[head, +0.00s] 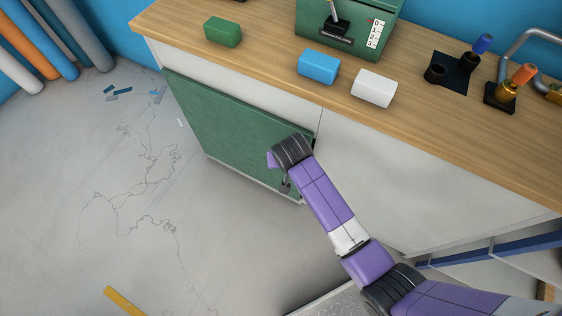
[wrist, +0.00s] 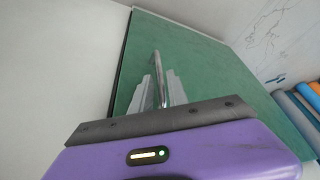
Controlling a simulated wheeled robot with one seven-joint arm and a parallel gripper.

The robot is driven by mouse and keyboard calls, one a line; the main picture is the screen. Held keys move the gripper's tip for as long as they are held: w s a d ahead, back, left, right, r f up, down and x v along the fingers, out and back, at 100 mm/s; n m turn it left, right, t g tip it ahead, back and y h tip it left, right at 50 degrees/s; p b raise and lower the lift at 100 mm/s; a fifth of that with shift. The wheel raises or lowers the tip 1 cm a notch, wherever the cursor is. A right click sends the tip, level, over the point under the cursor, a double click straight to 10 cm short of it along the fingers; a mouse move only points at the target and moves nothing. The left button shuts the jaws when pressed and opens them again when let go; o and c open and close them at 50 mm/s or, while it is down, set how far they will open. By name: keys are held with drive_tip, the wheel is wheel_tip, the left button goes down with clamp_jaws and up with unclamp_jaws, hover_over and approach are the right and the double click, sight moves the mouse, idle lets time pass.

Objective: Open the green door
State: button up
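The green door (head: 225,120) is a flat panel on the front of the workbench cabinet. It also fills much of the wrist view (wrist: 215,75). A dark line runs along its left edge in the wrist view; I cannot tell whether the door is flush or slightly ajar. Its silver bar handle (wrist: 157,66) stands upright between the fingers of my gripper (wrist: 160,88). The fingers lie close on both sides of the bar and appear shut on it. In the head view my gripper (head: 285,183) is at the door's right side, with the fingers mostly hidden by my wrist.
Green (head: 222,32), blue (head: 318,67) and white (head: 374,88) blocks lie on the wooden worktop (head: 440,135), beside a green box (head: 310,38). Coloured rolls (head: 45,45) stand at the left wall. The cracked floor (head: 110,190) before the door is largely clear.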

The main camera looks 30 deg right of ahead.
drive_tip(key=b+x, duration=0.1)
drive_tip(key=x, duration=0.4)
clamp_jaws()
idle(1.4)
